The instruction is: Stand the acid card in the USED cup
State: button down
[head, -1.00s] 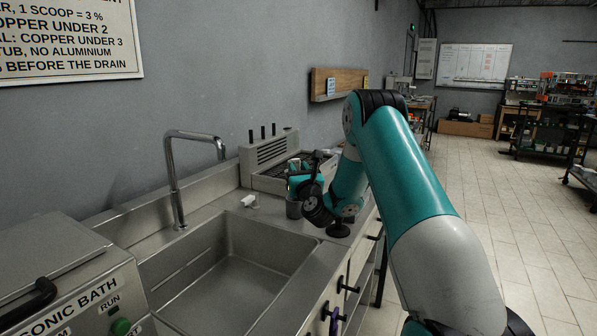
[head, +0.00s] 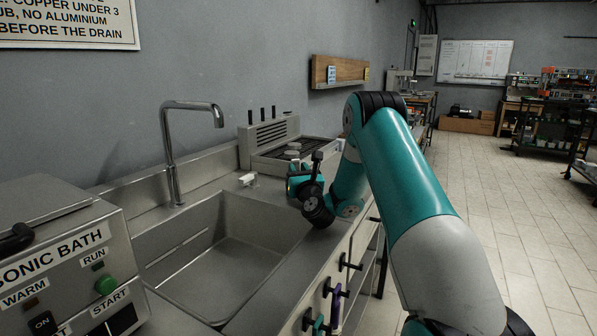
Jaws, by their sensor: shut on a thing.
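My gripper (head: 303,183), teal and black, is at the far right end of the sink counter, just in front of the grey slotted unit. It is small and partly turned away, and its fingertips are hidden. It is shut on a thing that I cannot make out. I cannot pick out the acid card. No cup marked USED can be read, and my gripper and arm cover that part of the counter.
A steel sink (head: 215,250) with a tall tap (head: 168,150) lies left of my gripper. A small white object (head: 247,179) is on the counter behind it. The sonic bath (head: 60,270) stands front left. A wall board (head: 345,73) carries blue and yellow cards.

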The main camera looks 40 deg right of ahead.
jog(key=c, duration=0.8)
grip_release()
notch_tip(320, 180, up, 20)
jog(key=p, duration=1.8)
jog(key=shift+p, duration=0.35)
jog(key=shift+s+d, duration=0.1)
